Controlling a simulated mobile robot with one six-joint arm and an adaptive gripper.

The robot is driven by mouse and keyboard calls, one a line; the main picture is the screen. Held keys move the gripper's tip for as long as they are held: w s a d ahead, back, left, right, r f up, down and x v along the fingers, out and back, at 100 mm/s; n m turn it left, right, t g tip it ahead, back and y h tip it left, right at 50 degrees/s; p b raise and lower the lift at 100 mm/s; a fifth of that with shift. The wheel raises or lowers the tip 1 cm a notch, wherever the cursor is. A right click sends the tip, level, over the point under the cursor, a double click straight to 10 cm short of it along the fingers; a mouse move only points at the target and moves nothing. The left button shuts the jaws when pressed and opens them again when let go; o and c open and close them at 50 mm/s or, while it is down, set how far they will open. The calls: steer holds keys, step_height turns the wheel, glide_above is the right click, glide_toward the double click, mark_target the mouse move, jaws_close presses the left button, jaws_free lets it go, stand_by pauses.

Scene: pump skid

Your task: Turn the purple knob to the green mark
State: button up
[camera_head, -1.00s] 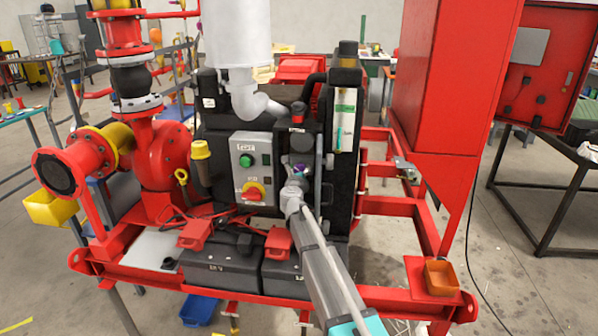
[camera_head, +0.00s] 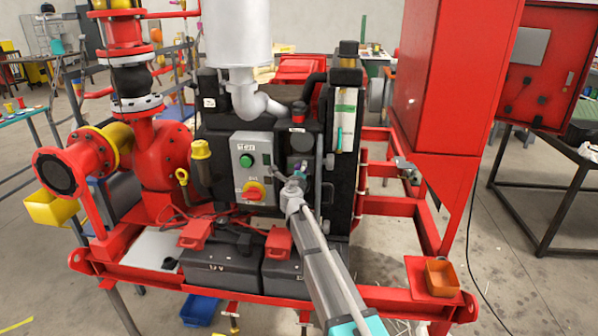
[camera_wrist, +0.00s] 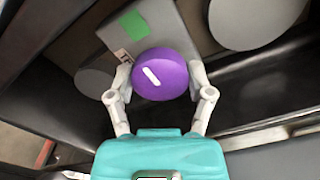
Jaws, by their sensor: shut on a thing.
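The purple knob (camera_wrist: 172,76) is round, with a short white line on its face. In the wrist view the line slants toward the upper left, left of the knob's centre. The green mark (camera_wrist: 134,27) is a square patch on a grey box (camera_wrist: 165,22), above and left of the knob. My gripper (camera_wrist: 162,88) is shut on the knob, with one finger on each side. In the head view a little purple of the knob (camera_head: 301,167) shows beyond my gripper (camera_head: 292,184); the green mark cannot be made out there.
A grey control box with a green button (camera_head: 246,160) and a red-yellow switch (camera_head: 254,190) stands just left of my gripper. A grey upright pipe (camera_head: 328,175) is close on the right. Black boxes with red caps (camera_head: 278,243) lie below.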

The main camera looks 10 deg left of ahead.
stand_by(0.3)
steer(key=o, duration=1.1)
steer(key=shift+s, duration=0.1)
steer(key=s, duration=1.1)
steer(key=shift+s+a, duration=0.25)
steer(key=shift+s, duration=0.15)
